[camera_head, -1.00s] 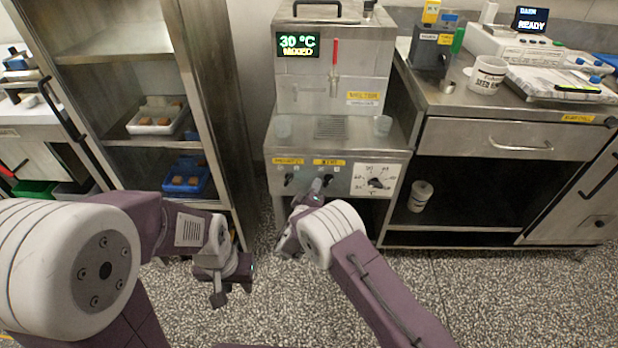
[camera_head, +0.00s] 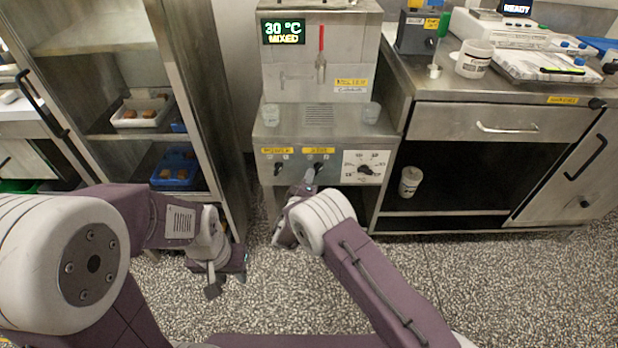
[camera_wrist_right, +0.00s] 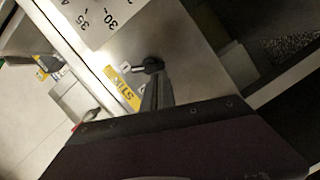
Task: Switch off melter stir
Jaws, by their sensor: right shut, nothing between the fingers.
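The steel melter (camera_head: 345,85) stands in the middle of the head view, its display (camera_head: 283,31) reading 30 °C MIXED. Its front panel has a black stir switch (camera_head: 318,167) under the right-hand yellow label (camera_head: 318,150). My right gripper (camera_head: 310,180) is at the panel, just below that switch. In the right wrist view the black stir switch (camera_wrist_right: 152,65) is beside the yellow STIR label (camera_wrist_right: 122,88), and the shut fingers (camera_wrist_right: 158,84) reach up to it, seemingly touching or very near. My left gripper (camera_head: 213,288) hangs low at the left; its jaws are too unclear to judge.
Another black switch (camera_head: 278,168) is left of the stir switch, and a temperature dial (camera_head: 366,169) is to its right. Two clear cups stand on the melter ledge. A shelf rack (camera_head: 200,95) is left, a workbench (camera_head: 440,105) right. Speckled floor is open below.

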